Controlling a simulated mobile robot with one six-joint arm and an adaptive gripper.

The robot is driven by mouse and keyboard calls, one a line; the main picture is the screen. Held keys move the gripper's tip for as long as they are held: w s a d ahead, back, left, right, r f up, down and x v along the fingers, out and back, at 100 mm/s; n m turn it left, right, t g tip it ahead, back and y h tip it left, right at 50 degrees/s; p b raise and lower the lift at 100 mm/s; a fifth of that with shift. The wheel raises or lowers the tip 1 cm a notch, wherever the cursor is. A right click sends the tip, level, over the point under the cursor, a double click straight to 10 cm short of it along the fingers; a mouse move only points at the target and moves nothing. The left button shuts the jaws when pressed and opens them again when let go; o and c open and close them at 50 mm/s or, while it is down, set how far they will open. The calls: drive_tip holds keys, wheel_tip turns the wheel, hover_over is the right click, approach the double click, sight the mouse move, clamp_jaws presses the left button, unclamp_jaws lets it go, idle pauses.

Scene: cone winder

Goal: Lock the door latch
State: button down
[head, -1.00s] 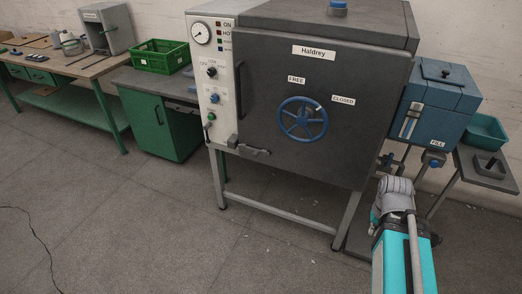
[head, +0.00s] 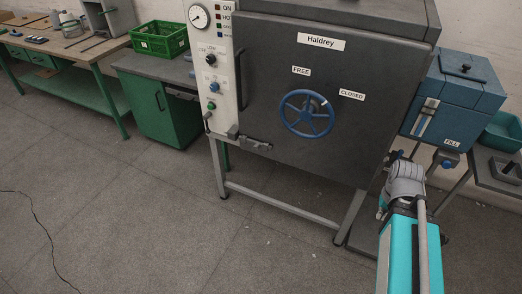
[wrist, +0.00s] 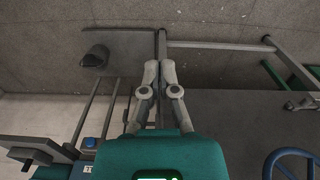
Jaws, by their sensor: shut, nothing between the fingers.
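The dark grey door (head: 290,100) of the Haldrey machine looks shut. A small grey latch (head: 252,143) sits at the door's lower left edge, by the white control panel. It lies roughly level; I cannot tell its exact engagement. A grey fitting (wrist: 303,103) at the right of the wrist view looks like this latch. My gripper (wrist: 158,68) is shut and empty, well apart from the fitting, to its left in that view. In the head view my arm is at the lower right, and the fingers cannot be made out.
A blue handwheel (head: 306,114) is on the door, between FREE and CLOSED labels. The machine's leg frame (head: 285,211) stands below. A blue box (head: 455,95) is close on the right. A green cabinet (head: 160,112) stands left. The floor (head: 150,220) in front is clear except for a cable.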

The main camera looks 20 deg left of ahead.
drive_tip(key=w+a+f+m+t+y+b, duration=0.2)
drive_tip(key=w+a+f+t+y+b, duration=0.1)
drive_tip(key=w+a+b, duration=0.4)
drive_tip(key=w+a+f+m+t+y+b, duration=0.3)
drive_tip(key=w+a+f+t+b, duration=0.2)
drive_tip(key=a+b, duration=0.8)
drive_tip(key=w+a+f+m+t+y+b, duration=0.3)
drive_tip(key=w+a+f+b, duration=0.5)
drive_tip(key=a, duration=1.2)
drive_tip(key=w+t+y+b, duration=0.1)
drive_tip(key=w+b, duration=0.2)
drive_tip(key=shift+a, duration=0.3)
drive_tip(key=shift+w, duration=0.1)
